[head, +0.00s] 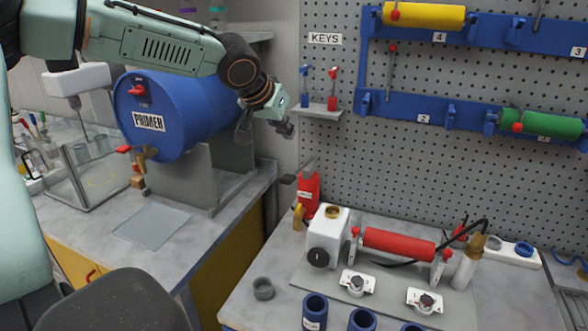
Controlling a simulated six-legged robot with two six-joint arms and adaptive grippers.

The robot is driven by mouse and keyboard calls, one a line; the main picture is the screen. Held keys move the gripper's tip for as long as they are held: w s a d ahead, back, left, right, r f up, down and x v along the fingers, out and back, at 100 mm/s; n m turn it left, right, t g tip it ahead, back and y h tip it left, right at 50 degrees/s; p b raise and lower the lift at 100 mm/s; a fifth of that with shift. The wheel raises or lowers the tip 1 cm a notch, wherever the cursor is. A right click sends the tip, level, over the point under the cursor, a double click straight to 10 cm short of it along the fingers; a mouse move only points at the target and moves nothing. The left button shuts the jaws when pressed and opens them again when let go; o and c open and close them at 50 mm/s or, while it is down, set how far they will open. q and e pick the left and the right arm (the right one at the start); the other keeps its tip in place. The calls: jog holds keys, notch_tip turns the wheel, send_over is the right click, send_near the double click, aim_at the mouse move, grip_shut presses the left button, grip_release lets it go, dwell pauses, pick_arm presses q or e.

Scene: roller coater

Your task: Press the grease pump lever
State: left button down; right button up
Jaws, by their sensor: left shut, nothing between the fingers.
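A small red unit (309,194) with a white label, which looks like the grease pump, stands at the back left of the right-hand bench, near the pegboard. A dark lever (288,179) sticks out to the left from its upper part. My left arm reaches in from the upper left. My right gripper is not in view.
A blue PRIMER drum (172,113) sits on a grey stand at left. On the right-hand bench are a white tank (328,238), a red roller (399,243) and several blue cups. The pegboard (440,175) rises behind. A gap separates the benches.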

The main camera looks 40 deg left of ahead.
pick_arm(q)
jog(key=a, duration=0.1)
jog(key=n+g+y+b, duration=0.1)
jog(key=b, duration=0.5)
send_over(289, 175)
jog(key=s, duration=0.2)
jog(key=f, duration=0.8)
jog(key=shift+d+f, duration=0.2)
jog(key=shift+f, duration=0.05)
jog(key=f, duration=0.3)
jog(key=shift+d+f, duration=0.1)
jog(key=shift+d, duration=0.25)
jog(key=shift+s+a+f, duration=0.1)
jog(key=shift+s+f, duration=0.05)
jog(key=shift+f, duration=0.3)
jog(key=shift+a+f, duration=0.1)
jog(key=shift+f, duration=0.05)
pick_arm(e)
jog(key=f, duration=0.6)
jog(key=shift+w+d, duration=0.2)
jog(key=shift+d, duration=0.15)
